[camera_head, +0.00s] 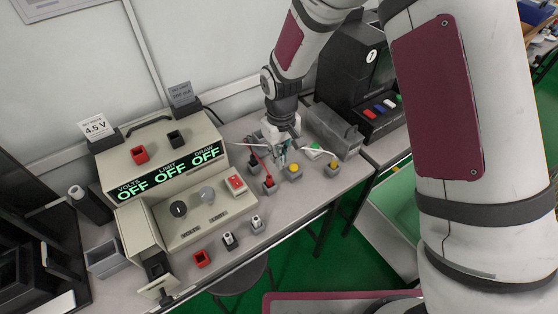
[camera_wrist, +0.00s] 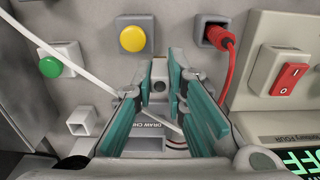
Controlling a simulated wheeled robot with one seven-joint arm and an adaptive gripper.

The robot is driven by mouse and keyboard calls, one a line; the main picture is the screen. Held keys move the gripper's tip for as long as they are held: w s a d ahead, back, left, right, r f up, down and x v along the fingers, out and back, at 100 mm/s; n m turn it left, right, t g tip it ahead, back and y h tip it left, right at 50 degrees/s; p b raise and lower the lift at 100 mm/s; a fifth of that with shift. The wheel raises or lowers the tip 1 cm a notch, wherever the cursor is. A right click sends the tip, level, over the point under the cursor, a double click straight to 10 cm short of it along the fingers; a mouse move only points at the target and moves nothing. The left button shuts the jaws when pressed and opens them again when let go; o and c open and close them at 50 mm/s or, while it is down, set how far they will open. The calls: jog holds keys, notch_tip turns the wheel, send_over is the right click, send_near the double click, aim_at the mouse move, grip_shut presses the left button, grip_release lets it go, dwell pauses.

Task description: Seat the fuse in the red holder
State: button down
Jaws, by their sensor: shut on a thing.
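A small open red holder (camera_head: 202,259) sits near the table's front edge, left of two small grey holders with dark-and-pale pieces in them (camera_head: 230,240) (camera_head: 257,224). I cannot tell whether either piece is the fuse. My gripper (camera_head: 283,152) is at the back of the table, well to the right of and behind the red holder. In the wrist view its teal fingers (camera_wrist: 166,80) are on either side of a small grey piece with a dark hole (camera_wrist: 158,86). What that piece is remains unclear. The red holder is not in the wrist view.
A beige power supply (camera_head: 165,197) reading OFF stands at the left. A white lead (camera_wrist: 75,70) crosses by the fingers. A black machine (camera_head: 350,65) stands behind.

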jog(key=shift+w+a, duration=0.25)
jog(key=shift+w, duration=0.25)
jog(key=shift+f, duration=1.8)
jog(key=shift+f, duration=0.1)
jog(key=c, duration=1.6)
grip_release()
notch_tip(320, 180, up, 12)
